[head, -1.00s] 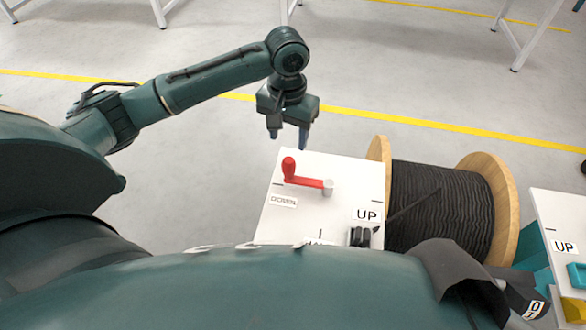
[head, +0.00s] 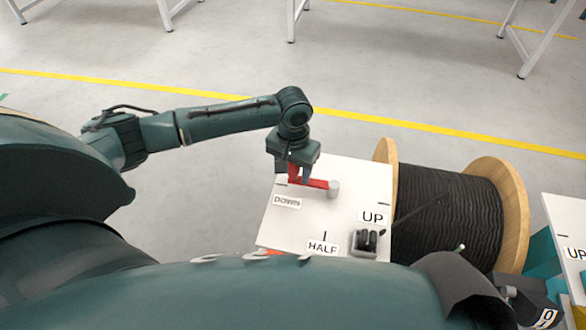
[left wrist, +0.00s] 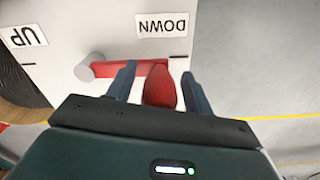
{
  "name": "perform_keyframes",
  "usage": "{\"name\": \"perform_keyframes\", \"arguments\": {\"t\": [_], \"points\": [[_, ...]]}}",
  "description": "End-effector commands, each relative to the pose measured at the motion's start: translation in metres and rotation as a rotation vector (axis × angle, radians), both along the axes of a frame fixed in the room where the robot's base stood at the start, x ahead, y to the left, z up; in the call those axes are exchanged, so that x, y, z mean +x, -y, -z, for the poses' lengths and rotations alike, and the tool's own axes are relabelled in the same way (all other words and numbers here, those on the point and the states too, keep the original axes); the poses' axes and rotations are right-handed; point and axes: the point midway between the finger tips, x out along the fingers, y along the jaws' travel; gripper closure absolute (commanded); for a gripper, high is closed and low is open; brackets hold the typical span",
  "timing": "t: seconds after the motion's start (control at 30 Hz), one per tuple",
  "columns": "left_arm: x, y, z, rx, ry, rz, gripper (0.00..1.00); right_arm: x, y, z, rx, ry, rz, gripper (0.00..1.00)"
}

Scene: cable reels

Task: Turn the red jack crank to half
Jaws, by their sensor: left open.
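The red jack crank (head: 318,184) is on the white top (head: 345,211) of the jack box, its arm reaching left from a grey hub (head: 333,189) toward the DOWN label (head: 287,202). My left gripper (head: 293,172) is over the crank's handle end and hides most of the handle in the head view. In the left wrist view the red handle (left wrist: 160,88) stands between the two blue fingers of my left gripper (left wrist: 160,90), with a gap on each side. The fingers are open.
A cable reel (head: 450,215) with wooden flanges and black cable stands right of the box. A dark clip-like part (head: 366,241) sits on the box near the UP label. Another white box (head: 567,225) is at the far right. Floor left of the box is clear.

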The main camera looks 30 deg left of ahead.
Motion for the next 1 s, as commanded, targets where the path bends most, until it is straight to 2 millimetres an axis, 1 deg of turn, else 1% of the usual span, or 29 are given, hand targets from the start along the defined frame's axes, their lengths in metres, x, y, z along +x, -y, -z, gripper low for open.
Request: {"name": "perform_keyframes", "arguments": {"t": [0.1, 0.73, 1.0], "points": [[-0.0002, 0.0002, -0.0001, 0.000, -0.001, 0.000, 0.49, -0.0009, 0.0002, 0.0008, -0.001, -0.003, 0.000, 0.64], [-0.0002, 0.0001, -0.0005, 0.000, -0.001, 0.000, 1.00, 0.0002, 0.0000, 0.0015, -0.002, -0.004, -0.002, 0.64], [-0.0006, 0.0001, -0.0016, 0.000, -0.001, -0.005, 1.00, 0.0026, -0.0002, -0.0026, -0.001, 0.003, -0.001, 0.64]]}}
